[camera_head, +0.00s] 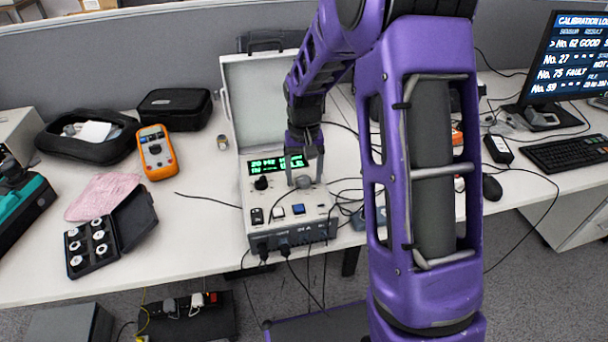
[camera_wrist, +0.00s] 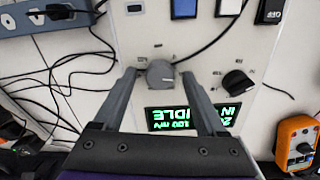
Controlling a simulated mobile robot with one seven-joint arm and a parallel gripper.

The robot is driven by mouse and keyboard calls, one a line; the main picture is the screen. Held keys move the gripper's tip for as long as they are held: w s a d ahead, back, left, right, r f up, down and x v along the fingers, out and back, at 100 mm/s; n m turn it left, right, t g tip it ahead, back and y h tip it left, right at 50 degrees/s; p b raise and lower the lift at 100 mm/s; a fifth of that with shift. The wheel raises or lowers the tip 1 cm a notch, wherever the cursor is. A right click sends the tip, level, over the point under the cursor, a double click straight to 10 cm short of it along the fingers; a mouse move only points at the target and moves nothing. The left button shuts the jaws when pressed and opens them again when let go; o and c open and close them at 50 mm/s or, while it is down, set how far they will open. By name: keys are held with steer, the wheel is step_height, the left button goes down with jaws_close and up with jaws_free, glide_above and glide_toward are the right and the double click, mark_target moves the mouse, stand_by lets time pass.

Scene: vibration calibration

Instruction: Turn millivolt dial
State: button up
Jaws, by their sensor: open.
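The calibrator box (camera_head: 285,222) stands open on the desk, with a lit green display (camera_head: 268,166) on its panel. A grey dial (camera_wrist: 160,73) is on the panel below my gripper. In the wrist view it sits between the tips of my open gripper (camera_wrist: 159,76), and I cannot tell if they touch it. A black dial (camera_wrist: 237,84) is off to the right there; in the head view it is left of my gripper (camera_head: 304,172). Dial labels are too small to read, so I cannot tell which is the millivolt dial. The inverted display (camera_wrist: 192,118) shows "IDLE" and a mV value.
An orange multimeter (camera_head: 157,152), a black case of round parts (camera_head: 113,231) and a pink cloth (camera_head: 102,196) lie to the left. Several cables run around the box. A monitor (camera_head: 570,58) and keyboard (camera_head: 566,153) stand right.

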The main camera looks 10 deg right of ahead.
jaws_close()
stand_by(0.3)
steer(key=shift+m, duration=0.3)
steer(key=m+p, duration=0.1)
steer(key=m, duration=0.3)
steer(key=shift+r+m, duration=0.1)
steer(key=shift+m, duration=0.2)
steer(key=m+p, duration=0.1)
steer(key=m, duration=0.4)
steer(key=shift+m+p, duration=0.3)
jaws_free()
